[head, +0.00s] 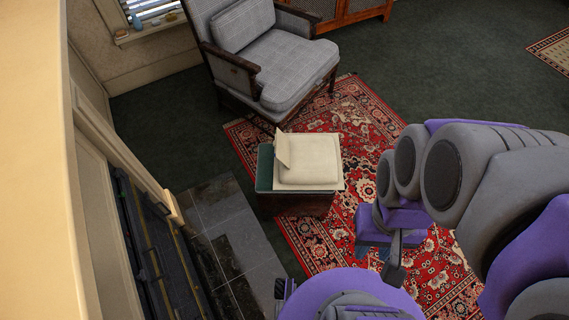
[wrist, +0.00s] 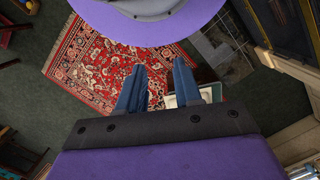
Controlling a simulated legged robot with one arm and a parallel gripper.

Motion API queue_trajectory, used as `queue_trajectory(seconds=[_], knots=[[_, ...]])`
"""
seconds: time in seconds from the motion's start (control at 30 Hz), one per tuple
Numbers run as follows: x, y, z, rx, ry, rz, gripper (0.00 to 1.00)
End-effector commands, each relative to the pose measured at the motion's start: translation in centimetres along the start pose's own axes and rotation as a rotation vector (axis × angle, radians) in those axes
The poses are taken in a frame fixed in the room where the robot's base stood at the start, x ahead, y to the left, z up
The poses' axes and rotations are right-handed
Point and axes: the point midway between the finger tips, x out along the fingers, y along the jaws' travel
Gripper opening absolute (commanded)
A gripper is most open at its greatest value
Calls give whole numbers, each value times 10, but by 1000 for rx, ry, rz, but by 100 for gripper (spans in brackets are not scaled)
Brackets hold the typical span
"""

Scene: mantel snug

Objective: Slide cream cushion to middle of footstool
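The cream cushion (head: 308,160) lies on the footstool (head: 264,170), over the middle and right of its top. A thin cream layer shows around its edges, and a pointed flap stands up at its left side. A strip of the footstool's dark green top is bare on the left. In the wrist view, part of the footstool (wrist: 170,101) shows behind my right finger, mostly hidden. My gripper (wrist: 160,66) is open and empty, with two blue fingers apart. In the head view, it hangs to the right of the footstool, apart from the cushion.
A grey checked armchair (head: 285,72) stands behind the footstool. A red patterned rug (head: 362,132) lies under and around it. A tiled hearth (head: 222,222) and dark fireplace (head: 150,240) are at the left. Green carpet (head: 445,65) is clear at the back right.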

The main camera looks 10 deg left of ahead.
Motion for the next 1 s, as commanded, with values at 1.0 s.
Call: queue_trajectory(seconds=[1.0], knots=[[111,-115,-368,-36,586,-17,34]])
